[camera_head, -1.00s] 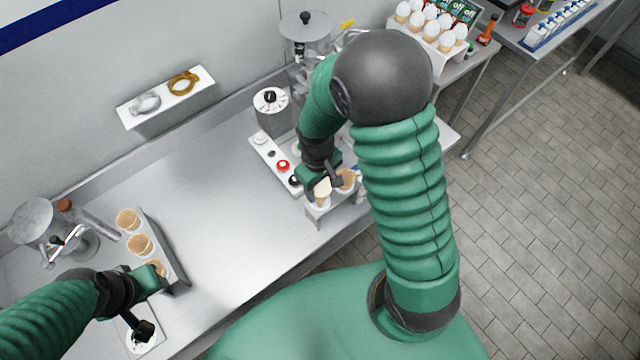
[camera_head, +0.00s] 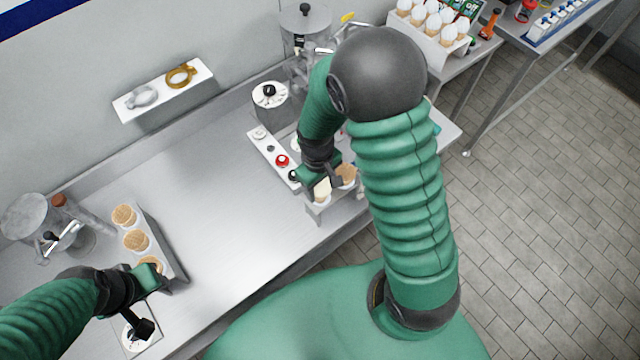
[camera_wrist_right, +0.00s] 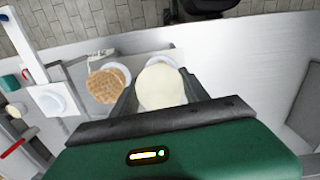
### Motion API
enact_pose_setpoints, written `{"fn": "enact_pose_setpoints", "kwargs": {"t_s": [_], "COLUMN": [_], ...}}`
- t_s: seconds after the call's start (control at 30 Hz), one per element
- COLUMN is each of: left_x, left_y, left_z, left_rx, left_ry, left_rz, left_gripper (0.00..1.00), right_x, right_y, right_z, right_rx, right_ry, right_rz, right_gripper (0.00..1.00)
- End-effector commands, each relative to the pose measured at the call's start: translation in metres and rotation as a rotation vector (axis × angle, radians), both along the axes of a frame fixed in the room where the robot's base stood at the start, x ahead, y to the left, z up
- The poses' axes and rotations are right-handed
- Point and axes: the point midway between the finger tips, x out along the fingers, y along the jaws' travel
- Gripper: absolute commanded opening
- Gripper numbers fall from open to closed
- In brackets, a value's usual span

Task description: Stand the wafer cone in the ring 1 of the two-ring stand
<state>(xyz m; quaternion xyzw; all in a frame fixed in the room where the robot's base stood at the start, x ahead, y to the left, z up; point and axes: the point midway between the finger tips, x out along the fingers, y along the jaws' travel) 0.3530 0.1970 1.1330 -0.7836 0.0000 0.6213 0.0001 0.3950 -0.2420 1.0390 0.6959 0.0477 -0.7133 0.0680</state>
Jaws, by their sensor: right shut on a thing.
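My right gripper (camera_head: 324,184) is at the two-ring stand (camera_head: 329,212), a small pale metal stand near the table's front edge. It is shut on a pale, cream-coloured cone (camera_head: 321,191), whose round top shows between the fingers in the right wrist view (camera_wrist_right: 161,88). This cone is at the stand's left ring in the head view; I cannot tell whether it is seated. A brown waffle-patterned cone (camera_head: 346,173) is at the other ring, and it also shows in the right wrist view (camera_wrist_right: 105,86). My left gripper (camera_head: 151,285) is beside the cone holder at the left; its jaws are unclear.
The cone holder (camera_head: 169,248) has several tan cones in a row. A strip with knobs (camera_head: 270,152) lies close to the right gripper. The middle of the metal table (camera_head: 230,200) is clear.

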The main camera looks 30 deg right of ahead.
Motion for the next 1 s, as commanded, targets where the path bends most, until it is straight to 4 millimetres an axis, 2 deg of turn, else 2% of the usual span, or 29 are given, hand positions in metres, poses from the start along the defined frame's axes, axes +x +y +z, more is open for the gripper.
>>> {"fn": "enact_pose_setpoints", "kwargs": {"t_s": [0.43, 0.47, 0.63, 0.9, 1.0], "left_x": [0.0, 0.0, 0.0, 0.0, 0.0], "left_y": [0.0, 0.0, 0.0, 0.0, 0.0], "left_z": [-0.01, -0.009, -0.009, -0.009, -0.01], "left_rx": [0.0, 0.0, 0.0, 0.0, 0.0], "left_ry": [0.0, 0.0, 0.0, 0.0, 0.0], "left_rz": [0.0, 0.0, 0.0, 0.0, 0.0], "left_gripper": [0.36, 0.36, 0.36, 0.36, 0.36], "right_x": [0.0, 0.0, 0.0, 0.0, 0.001], "right_y": [0.0, 0.0, 0.0, 0.0, 0.0], "right_z": [-0.015, -0.013, -0.013, -0.013, -0.007], "right_rx": [0.0, 0.0, 0.0, 0.0, 0.0], "right_ry": [0.001, 0.001, 0.0, 0.0, -0.003], "right_rz": [0.0, 0.0, 0.0, 0.0, 0.0], "right_gripper": [0.37, 0.57, 0.78, 0.78, 0.78]}}
